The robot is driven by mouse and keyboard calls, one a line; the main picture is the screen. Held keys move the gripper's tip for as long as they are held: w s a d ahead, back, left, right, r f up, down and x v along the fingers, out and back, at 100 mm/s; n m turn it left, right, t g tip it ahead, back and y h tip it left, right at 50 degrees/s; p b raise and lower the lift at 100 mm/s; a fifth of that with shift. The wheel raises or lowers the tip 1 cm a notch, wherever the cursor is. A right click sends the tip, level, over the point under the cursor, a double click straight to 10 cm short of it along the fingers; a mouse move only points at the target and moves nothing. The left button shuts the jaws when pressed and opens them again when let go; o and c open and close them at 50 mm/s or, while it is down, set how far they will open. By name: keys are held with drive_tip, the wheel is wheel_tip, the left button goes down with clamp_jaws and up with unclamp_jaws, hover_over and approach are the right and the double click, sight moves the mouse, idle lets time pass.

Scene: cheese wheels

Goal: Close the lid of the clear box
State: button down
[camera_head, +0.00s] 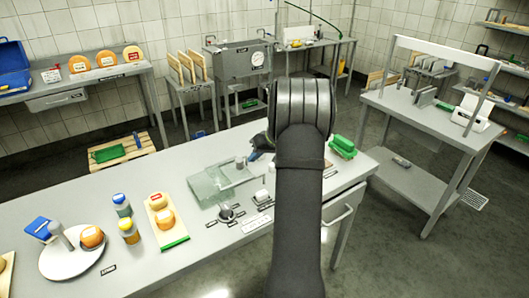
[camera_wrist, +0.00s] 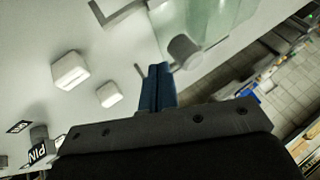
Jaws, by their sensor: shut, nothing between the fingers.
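The clear box (camera_head: 226,180) is greenish and see-through and sits on the near table, left of my arm. A clear pane shows at its left side; I cannot tell the lid's exact angle. A grey cylindrical knob stands by the box and shows large in the wrist view (camera_wrist: 184,52), just beyond my fingertips. Part of the clear greenish box also shows at the top of the wrist view (camera_wrist: 205,18). My gripper (camera_wrist: 155,72) has blue fingers, shut together and empty. In the head view the gripper (camera_head: 259,144) is partly hidden by my arm, beyond the box's right end.
Two white blocks (camera_wrist: 70,70) lie on the table near my fingers. A green block (camera_head: 343,147) is at the right table end.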

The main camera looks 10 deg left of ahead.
sight(244, 172)
drive_tip(key=shift+s+a, duration=0.3)
drive_tip(key=shift+a, duration=0.15)
drive_tip(key=s+a, duration=0.6)
drive_tip(key=shift+s+a, duration=0.1)
drive_tip(key=shift+s, duration=0.05)
drive_tip(key=w+d, duration=0.1)
drive_tip(key=d, duration=0.1)
drive_tip(key=w+d, duration=0.1)
drive_tip(key=d, duration=0.1)
drive_tip(key=shift+w+r, duration=0.2)
drive_tip(key=shift+w, duration=0.15)
drive_tip(key=v, duration=0.9)
drive_tip(key=shift+r, duration=0.2)
drive_tip(key=shift+s+d, duration=0.1)
